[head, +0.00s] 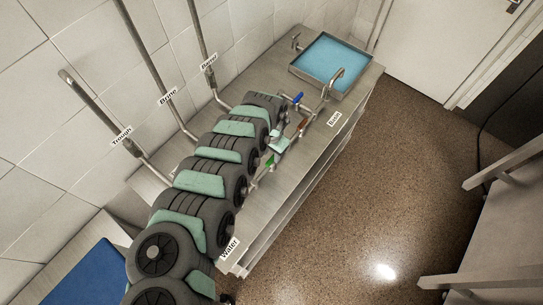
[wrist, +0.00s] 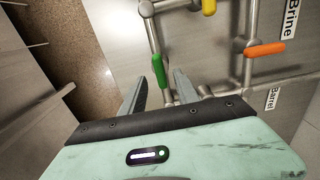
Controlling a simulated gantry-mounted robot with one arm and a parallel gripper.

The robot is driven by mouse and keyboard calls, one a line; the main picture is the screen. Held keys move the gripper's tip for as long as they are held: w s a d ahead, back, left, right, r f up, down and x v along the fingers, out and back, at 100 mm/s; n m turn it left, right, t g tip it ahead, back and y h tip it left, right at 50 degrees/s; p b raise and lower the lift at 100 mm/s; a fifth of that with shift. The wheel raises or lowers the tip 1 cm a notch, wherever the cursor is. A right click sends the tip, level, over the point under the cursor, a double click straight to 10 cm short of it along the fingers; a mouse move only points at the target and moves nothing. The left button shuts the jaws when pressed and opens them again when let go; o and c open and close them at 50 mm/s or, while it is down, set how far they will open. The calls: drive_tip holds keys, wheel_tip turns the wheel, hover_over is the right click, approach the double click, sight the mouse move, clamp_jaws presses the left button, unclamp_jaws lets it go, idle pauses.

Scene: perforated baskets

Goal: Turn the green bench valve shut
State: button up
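The green valve handle (wrist: 158,71) shows in the wrist view, long and narrow, on a metal pipe. It lies roughly along that pipe, whose exact line is partly hidden. In the head view the green handle (head: 269,162) is small, beside my arm on the bench. My gripper (wrist: 161,80) is open, its two grey fingers apart. In the wrist view the handle appears between and just beyond the fingertips; I cannot tell whether they touch it. Nothing is held.
A yellow handle (wrist: 209,6) and an orange handle (wrist: 265,48) sit on pipes to the right. A blue handle (head: 298,98) is farther along the metal bench (head: 300,192). A water-filled basin (head: 333,60) is at the far end. Open floor (head: 390,180) lies right of the bench.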

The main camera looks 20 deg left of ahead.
sight(271, 159)
drive_tip(key=shift+w+d+f, duration=0.1)
drive_tip(key=shift+f, duration=1.5)
drive_tip(key=shift+c, duration=0.5)
clamp_jaws()
